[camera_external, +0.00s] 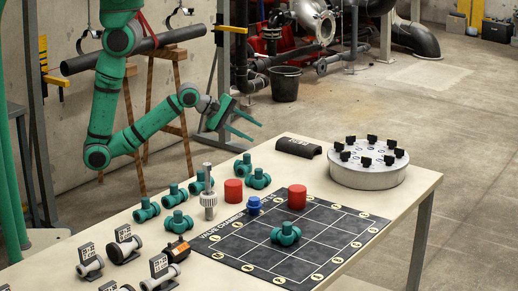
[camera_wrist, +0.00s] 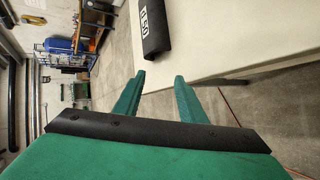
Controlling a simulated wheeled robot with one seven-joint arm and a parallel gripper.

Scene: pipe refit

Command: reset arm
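My green arm reaches from the left in the external view. My gripper (camera_external: 243,125) is in the air above and behind the table's far edge, apart from everything. In the wrist view its two green fingers (camera_wrist: 158,88) stand apart with nothing between them. The table (camera_external: 402,214) carries a black gridded mat (camera_external: 245,254). A teal valve piece (camera_external: 286,234) stands on the mat's middle. A blue piece (camera_external: 254,205) and a red cylinder (camera_external: 297,197) stand by its back edge.
A round grey fixture (camera_external: 368,178) with black knobs is at the table's right. A black half-pipe (camera_external: 298,147) lies at the far edge; it also shows in the wrist view (camera_wrist: 153,30). Several teal valves, another red cylinder (camera_external: 233,190) and tagged fittings (camera_external: 125,245) stand left.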

